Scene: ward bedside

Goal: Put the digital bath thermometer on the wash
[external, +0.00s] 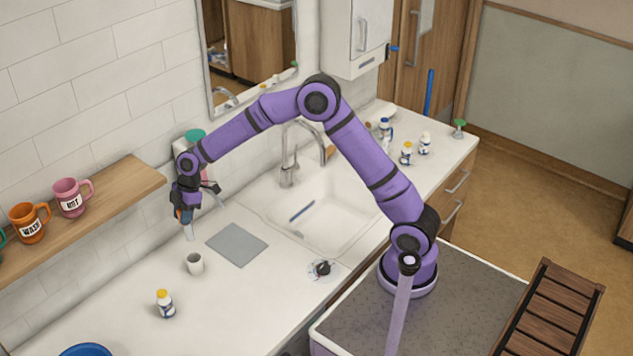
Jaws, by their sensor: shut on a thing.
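My gripper (188,214) is at the left end of the raised arm, pointing down over the counter near the tiled wall. It is shut on a slim item with a pale lower end (189,232). The fingers hide much of this item, and I cannot tell for sure whether it is the digital bath thermometer. An orange mug (29,223) whose label seems to read "WASH" stands on the wooden shelf at the left. A flat grey mat (236,244) lies on the counter, to the right of and below my gripper.
A white cup (194,264) and a yellow-capped bottle (165,304) stand near the mat. A pink mug (70,197) shares the wooden shelf (130,185). The sink (325,213) holds a blue stick. Several bottles stand beyond the tap. The counter's front left is mostly clear.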

